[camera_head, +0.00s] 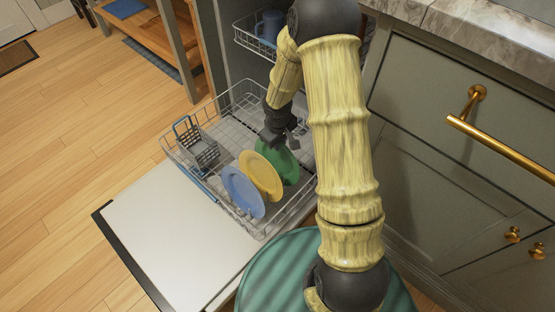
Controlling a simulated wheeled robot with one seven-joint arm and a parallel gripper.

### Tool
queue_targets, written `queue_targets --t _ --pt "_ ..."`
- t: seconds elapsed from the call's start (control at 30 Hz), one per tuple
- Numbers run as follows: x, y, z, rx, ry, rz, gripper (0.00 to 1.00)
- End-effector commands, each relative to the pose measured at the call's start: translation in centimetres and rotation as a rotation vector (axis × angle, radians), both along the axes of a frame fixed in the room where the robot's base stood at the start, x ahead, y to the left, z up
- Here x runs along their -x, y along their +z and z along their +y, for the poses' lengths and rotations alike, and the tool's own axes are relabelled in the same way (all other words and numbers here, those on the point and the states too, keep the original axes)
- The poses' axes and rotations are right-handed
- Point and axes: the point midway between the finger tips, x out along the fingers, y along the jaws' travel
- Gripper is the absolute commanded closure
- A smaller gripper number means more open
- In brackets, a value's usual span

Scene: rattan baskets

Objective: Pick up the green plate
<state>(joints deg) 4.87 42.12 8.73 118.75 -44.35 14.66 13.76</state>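The green plate (290,167) stands on edge in the dishwasher's pulled-out lower rack, behind and to the right of a yellow plate (262,176). A blue plate (243,193) stands in front of the yellow one. My gripper (277,137) is at the upper edge of the green plate and overlaps it in the head view. The fingers are dark and small, and I cannot tell whether they are apart, shut or touching the plate. My arm hides the area just right of the plate.
The lower rack (232,122) holds a grey cutlery basket (199,150) at its left. The open dishwasher door (165,232) lies in front. The upper rack (253,38) holds a blue mug (269,24). Cabinets with a brass handle (505,148) stand close on the right.

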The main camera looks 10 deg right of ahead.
Motion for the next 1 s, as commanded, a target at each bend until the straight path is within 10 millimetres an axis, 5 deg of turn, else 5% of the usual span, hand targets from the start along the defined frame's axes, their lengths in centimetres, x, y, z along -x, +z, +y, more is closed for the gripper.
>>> queue_targets --t 1.0 --pt "0.02 -0.04 0.10 -0.001 -0.001 0.000 1.00"
